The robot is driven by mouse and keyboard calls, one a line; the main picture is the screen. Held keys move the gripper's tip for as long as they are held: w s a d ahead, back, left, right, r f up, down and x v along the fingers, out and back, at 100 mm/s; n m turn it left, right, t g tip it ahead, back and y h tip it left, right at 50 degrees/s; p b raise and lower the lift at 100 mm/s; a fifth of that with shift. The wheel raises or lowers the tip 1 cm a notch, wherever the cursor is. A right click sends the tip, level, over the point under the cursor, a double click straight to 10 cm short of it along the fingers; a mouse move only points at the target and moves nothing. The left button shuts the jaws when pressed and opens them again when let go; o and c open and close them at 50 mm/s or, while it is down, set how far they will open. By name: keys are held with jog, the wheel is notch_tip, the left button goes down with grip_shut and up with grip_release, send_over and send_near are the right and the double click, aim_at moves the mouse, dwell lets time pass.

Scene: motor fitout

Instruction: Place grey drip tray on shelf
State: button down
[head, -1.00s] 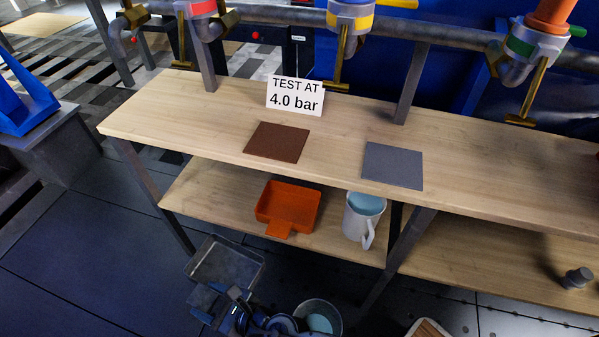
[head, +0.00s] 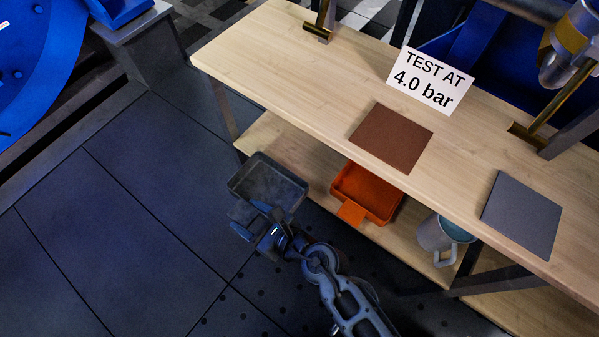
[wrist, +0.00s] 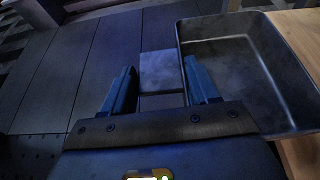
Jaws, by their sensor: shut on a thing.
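The grey drip tray (head: 268,185) is a shallow open rectangular pan, held level in front of the left end of the lower shelf (head: 262,134). My gripper (head: 262,232) is shut on the tray's flat tab handle. In the wrist view, the tab (wrist: 161,72) lies between the two blue fingers (wrist: 158,88), and the tray (wrist: 245,60) extends to the right, its far side by the wooden shelf edge. The tray looks empty. Whether it overlaps or touches the shelf is not clear.
A bench leg (head: 222,105) stands at the left.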

aim_at(283, 174)
jog(key=w+d, duration=0.2)
jog(key=w, duration=0.1)
jog(key=w+d+b, duration=0.1)
jog(key=w+d, duration=0.2)
jog(key=w, duration=0.1)
jog(key=w+d+b, duration=0.1)
jog(key=w+d, duration=0.2)
jog(key=shift+w+d, duration=0.15)
jog(key=shift+w, duration=0.25)
jog(key=f, duration=0.1)
jog(key=f+b, duration=0.1)
jog(key=w+b, duration=0.1)
jog(key=shift+d+f, duration=0.4)
jog(key=shift+f+b, duration=0.3)
jog(key=shift+f, duration=0.1)
jog(key=shift+c, duration=1.4)
grip_release()
jog(key=shift+s+f, duration=0.1)
jog(key=shift+r, duration=0.25)
jog(key=p+v, duration=0.3)
jog(key=v, duration=0.9)
